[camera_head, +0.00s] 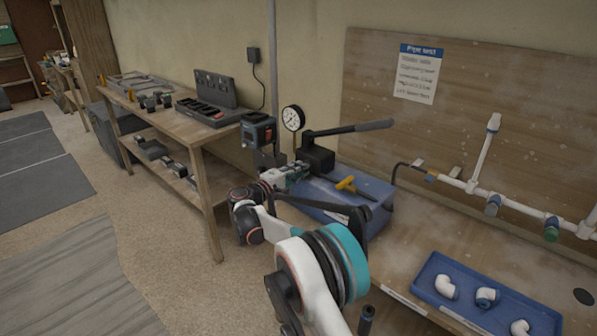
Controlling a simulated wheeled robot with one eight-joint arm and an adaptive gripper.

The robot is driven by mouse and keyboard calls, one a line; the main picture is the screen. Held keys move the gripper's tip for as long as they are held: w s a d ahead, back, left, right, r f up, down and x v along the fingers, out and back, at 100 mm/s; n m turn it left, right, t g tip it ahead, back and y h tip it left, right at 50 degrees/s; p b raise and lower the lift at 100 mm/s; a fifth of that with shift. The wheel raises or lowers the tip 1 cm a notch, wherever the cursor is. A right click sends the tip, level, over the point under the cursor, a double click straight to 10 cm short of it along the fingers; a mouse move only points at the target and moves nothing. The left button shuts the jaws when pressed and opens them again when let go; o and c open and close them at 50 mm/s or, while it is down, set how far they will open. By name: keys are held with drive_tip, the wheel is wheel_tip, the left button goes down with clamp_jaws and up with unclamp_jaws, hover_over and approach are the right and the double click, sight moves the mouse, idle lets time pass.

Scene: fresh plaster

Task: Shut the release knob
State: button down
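A blue test pump tank (365,212) stands on the right bench, with a black pump block (318,159), a long black lever (350,129) and a round white dial gauge (292,118). A yellow T-shaped piece (345,183) shows over the tank top. My arm reaches in from the bottom of the view, and my gripper (300,168) is at the tank's left end, close beside the pump block. The release knob cannot be made out; it may be hidden behind my gripper. The fingers are too small to tell open from shut, or whether they touch anything.
A blue tray (425,282) with white pipe elbows lies on the bench at the front right. White pipes with valves (493,205) run along the backboard. A wooden workbench (160,124) with batteries and a charger case stands left.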

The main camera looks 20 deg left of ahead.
drive_tip(key=shift+m, duration=0.4)
drive_tip(key=m, duration=1.7)
drive_tip(key=shift+s+f, duration=0.1)
drive_tip(key=shift+f, duration=0.05)
drive_tip(key=shift+m, duration=0.3)
drive_tip(key=c, duration=1.9)
unclamp_jaws()
drive_tip(key=shift+c, duration=0.2)
drive_tip(key=v, duration=1.2)
